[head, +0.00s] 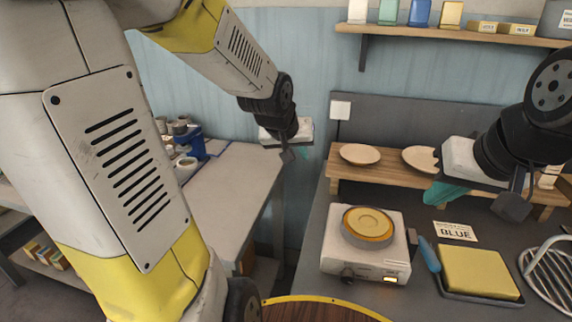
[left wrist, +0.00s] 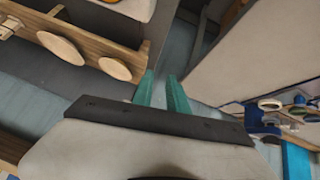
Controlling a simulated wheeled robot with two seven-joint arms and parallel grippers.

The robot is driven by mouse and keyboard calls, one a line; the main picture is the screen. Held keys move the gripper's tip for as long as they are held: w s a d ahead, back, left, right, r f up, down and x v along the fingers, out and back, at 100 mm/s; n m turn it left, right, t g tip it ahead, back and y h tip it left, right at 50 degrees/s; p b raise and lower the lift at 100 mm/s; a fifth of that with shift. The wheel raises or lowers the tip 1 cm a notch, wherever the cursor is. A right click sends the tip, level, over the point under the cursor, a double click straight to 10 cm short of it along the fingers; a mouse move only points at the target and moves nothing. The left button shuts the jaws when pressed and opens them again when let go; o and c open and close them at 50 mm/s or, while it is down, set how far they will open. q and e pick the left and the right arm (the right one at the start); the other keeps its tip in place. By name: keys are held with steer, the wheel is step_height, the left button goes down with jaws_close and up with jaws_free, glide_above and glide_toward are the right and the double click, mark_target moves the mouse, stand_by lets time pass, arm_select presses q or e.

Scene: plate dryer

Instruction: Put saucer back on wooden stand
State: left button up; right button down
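Two pale round saucers show at the wooden stand (head: 345,172), a left saucer (head: 360,154) and a right saucer (head: 417,157). The left wrist view shows a smaller saucer (left wrist: 115,68) and a larger one (left wrist: 62,48) along the stand (left wrist: 82,57). My right gripper (head: 440,194) is by the right saucer, whose right edge is partly hidden; I cannot tell whether its teal fingers hold anything. My left gripper (head: 290,152) is left of the stand, away from the saucers. In the left wrist view its teal fingers (left wrist: 163,92) are apart and empty.
A white hot plate (head: 340,262) with a round amber-topped piece (head: 367,223) stands in front of the stand. A yellow sponge-like block (head: 479,272), a blue-handled tool (head: 429,255) and a wire rack (head: 550,267) are to the right. A wall shelf (head: 450,35) is above.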

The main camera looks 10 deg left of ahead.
arm_select(q)
steer(key=s+r+m, duration=0.1)
steer(key=s+r, duration=0.1)
steer(key=s, duration=0.7)
steer(key=s+a+r+m+g, duration=0.1)
steer(key=s+r, duration=0.2)
steer(key=s, duration=0.5)
steer(key=shift+s+g+h, duration=0.3)
steer(key=shift+s+h, duration=0.05)
steer(key=shift+h, duration=0.05)
steer(key=shift+a+r, duration=0.1)
stand_by(0.6)
